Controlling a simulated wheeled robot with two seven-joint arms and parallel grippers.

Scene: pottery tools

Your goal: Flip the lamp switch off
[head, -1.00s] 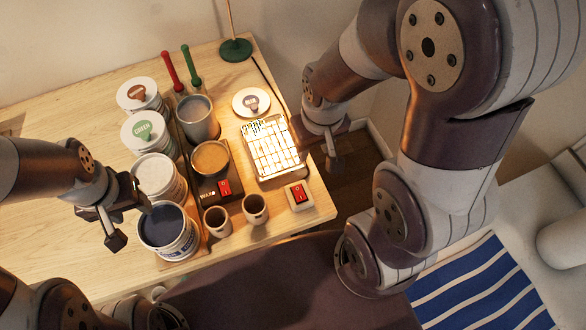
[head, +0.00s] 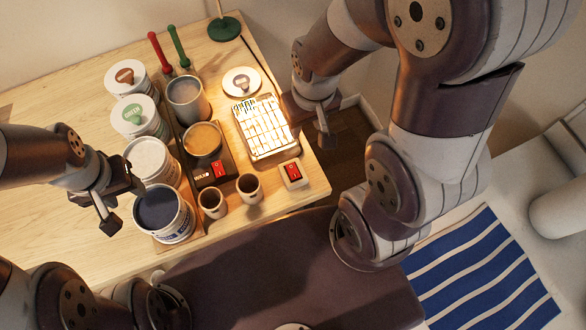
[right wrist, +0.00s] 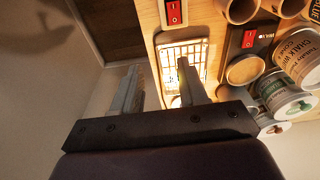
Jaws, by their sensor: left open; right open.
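A red rocker switch on a small pale box (head: 293,174) sits near the table's front right corner; it also shows at the top of the right wrist view (right wrist: 174,13). A second red switch (head: 217,170) is on the dark wax warmer. The grid-patterned tray (head: 265,130) behind the pale box is brightly lit. My right gripper (head: 322,122) is open and empty, off the table's right edge beside the tray; its two fingers (right wrist: 160,88) are apart in the wrist view. My left gripper (head: 122,204) is open beside the dark blue glaze tub (head: 162,212), at its left.
Several glaze tubs (head: 152,160) line the left of the warmer. Two small brown cups (head: 249,187) stand left of the switch box. A green round base with a pole (head: 224,28) and a lidded pot (head: 241,80) are farther back. The table left of the tubs is mostly clear.

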